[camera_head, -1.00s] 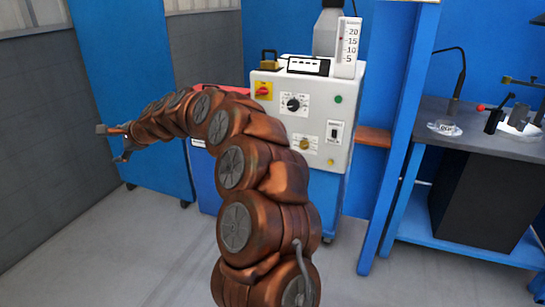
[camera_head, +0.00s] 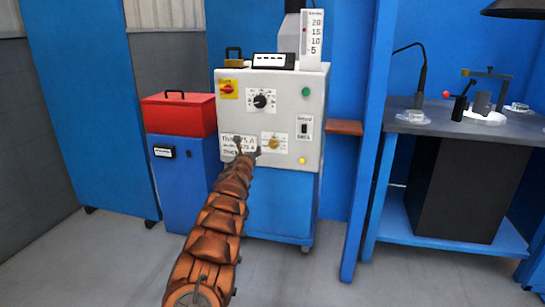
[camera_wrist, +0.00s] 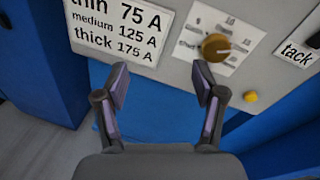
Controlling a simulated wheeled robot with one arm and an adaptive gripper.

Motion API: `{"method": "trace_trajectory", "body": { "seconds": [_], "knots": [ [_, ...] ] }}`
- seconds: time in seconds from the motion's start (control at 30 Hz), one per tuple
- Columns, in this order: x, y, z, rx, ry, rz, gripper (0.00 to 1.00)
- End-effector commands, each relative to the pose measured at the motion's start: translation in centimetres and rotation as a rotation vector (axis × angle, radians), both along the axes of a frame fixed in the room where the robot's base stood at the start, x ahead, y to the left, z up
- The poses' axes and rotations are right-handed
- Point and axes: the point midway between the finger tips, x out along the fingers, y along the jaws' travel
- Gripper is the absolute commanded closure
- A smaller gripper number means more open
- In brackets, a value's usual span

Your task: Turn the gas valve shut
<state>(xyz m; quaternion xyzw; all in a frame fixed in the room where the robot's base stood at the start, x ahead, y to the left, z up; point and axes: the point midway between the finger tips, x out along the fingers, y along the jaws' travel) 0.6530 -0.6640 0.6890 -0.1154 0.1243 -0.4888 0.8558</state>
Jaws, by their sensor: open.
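The gas valve appears to be the round brass knob (camera_wrist: 215,47) on a white numbered dial label, low on the front of the machine. It also shows in the head view (camera_head: 273,143), right of my gripper. My gripper (camera_wrist: 160,85) is open and empty, its two fingers apart in the wrist view. In the head view my gripper (camera_head: 246,150) is in front of the lower panel, near the label with amp values (camera_head: 238,142). In the wrist view the knob lies up and right of the gap between the fingers, apart from them.
The grey machine panel (camera_head: 285,100) also bears a black dial (camera_head: 261,101), a red switch (camera_head: 227,89), and a yellow button (camera_head: 302,160). A red toolbox (camera_head: 180,115) stands on a blue cabinet at left. A workbench (camera_head: 460,128) and blue post (camera_head: 370,140) are at right.

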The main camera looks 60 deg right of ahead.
Motion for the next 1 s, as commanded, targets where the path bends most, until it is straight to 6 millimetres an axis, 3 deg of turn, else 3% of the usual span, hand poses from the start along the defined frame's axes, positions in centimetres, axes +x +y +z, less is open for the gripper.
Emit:
{"method": "trace_trajectory", "body": {
  "seconds": [0.03,0.13,0.3,1.0],
  "knots": [
    [-1.6,-1.2,-0.9,-0.017,-0.019,-0.044,0.31],
    [-4.2,-3.1,-0.5,-0.042,-0.067,-0.114,0.31],
    [-6.1,-4.2,-0.2,-0.064,-0.099,-0.162,0.31],
    [-5.2,-7.1,0.1,-0.064,-0.102,-0.163,0.31]
  ]
}}
